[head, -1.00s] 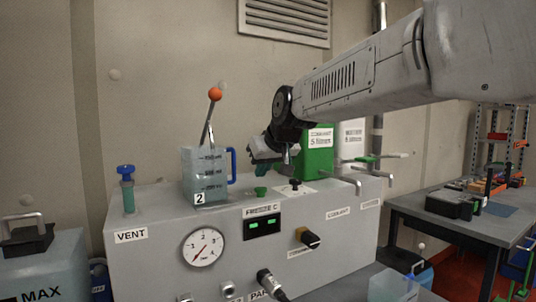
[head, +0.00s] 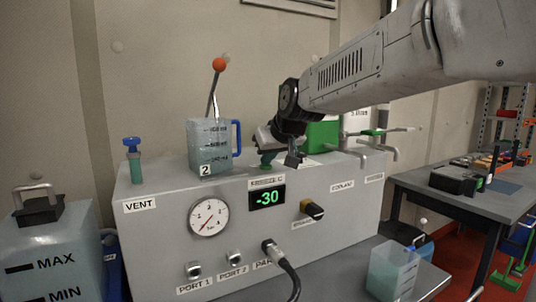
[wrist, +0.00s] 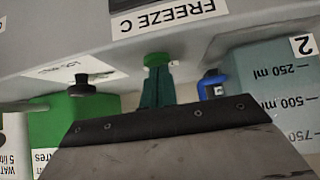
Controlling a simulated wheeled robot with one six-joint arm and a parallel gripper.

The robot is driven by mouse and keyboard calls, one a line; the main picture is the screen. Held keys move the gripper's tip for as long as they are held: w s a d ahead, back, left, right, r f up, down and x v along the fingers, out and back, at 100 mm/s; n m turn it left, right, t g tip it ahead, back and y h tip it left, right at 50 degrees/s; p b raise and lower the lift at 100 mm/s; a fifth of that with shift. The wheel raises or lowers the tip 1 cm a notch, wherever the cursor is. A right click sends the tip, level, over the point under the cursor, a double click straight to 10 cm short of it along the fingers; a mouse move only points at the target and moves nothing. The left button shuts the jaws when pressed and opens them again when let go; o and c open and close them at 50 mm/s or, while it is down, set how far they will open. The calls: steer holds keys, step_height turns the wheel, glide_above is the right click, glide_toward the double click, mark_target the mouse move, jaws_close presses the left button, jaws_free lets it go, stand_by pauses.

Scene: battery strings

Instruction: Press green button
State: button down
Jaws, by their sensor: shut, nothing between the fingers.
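The green button (wrist: 157,59) sits on top of the grey machine, behind the FREEZE C label (wrist: 165,18). In the wrist view my gripper (wrist: 157,69) is shut, its teal fingers close together and empty. The fingertips are right at the button and appear to touch it. In the head view my gripper (head: 266,158) points down at the button spot, and the fingers and wrist largely hide the button. The display (head: 267,197) below the label reads -30 in green.
A jug marked 2 (head: 208,150) with a blue handle stands left of my gripper. A lever with an orange knob (head: 218,64) rises behind it. A green container (head: 322,134) and a black knob (wrist: 82,85) are on the other side. A blue VENT valve (head: 133,160) is far left.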

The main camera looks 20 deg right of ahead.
mark_target(270, 171)
steer(key=shift+f, duration=0.2)
steer(key=shift+r, duration=0.35)
steer(key=r, duration=0.2)
steer(key=s+r, duration=0.1)
steer(key=r, duration=0.1)
steer(key=shift+r, duration=0.4)
steer(key=v, duration=0.8)
steer(key=shift+s+r, duration=0.2)
steer(key=shift+d, duration=0.15)
steer(key=s+f+g, duration=0.4)
steer(key=s+f, duration=0.8)
steer(key=s, duration=0.2)
steer(key=s+d+f+m+g+h, duration=0.1)
steer(key=s+f+g, duration=0.2)
steer(key=s+f, duration=1)
steer(key=s, duration=0.2)
steer(key=shift+s+m+g, duration=0.3)
steer(key=shift+s+g, duration=0.05)
steer(key=shift+g, duration=0.05)
